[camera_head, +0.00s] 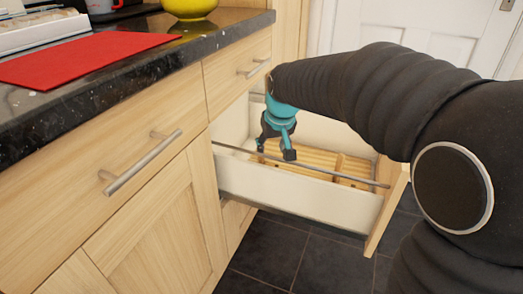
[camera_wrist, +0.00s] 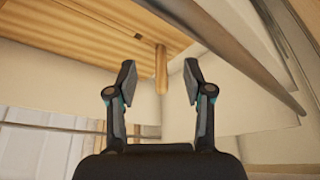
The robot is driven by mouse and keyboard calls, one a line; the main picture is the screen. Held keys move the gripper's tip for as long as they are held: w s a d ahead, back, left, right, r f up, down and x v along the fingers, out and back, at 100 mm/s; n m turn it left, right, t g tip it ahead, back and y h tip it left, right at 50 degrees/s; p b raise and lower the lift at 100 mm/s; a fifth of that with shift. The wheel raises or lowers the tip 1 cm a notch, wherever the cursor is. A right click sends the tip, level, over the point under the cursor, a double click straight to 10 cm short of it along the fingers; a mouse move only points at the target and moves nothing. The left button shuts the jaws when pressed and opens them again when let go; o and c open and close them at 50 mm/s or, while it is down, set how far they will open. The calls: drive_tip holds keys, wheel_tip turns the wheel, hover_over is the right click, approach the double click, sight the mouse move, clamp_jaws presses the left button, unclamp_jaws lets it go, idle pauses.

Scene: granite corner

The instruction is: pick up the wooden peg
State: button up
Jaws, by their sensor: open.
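The wooden peg (camera_wrist: 161,72) is a slim, light-brown rod in the wrist view. It shows between the two fingers of my gripper (camera_wrist: 159,80), with a visible gap on each side. My gripper is open, holds nothing and also shows in the head view (camera_head: 276,150), pointing down into the open drawer. In the head view I cannot clearly pick out the peg near the fingers.
The open drawer (camera_head: 290,190) has white walls and a slatted wooden insert (camera_head: 313,160). A metal rail (camera_head: 330,172) runs along its near side. The dark granite counter (camera_head: 120,85) carries a red mat (camera_head: 75,60) and a yellow bowl (camera_head: 190,8).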

hover_over(261, 162)
drive_tip(key=x, duration=0.4)
drive_tip(key=shift+s+d+f, duration=0.15)
drive_tip(key=shift+d+f, duration=0.15)
drive_tip(key=shift+f, duration=0.2)
clamp_jaws()
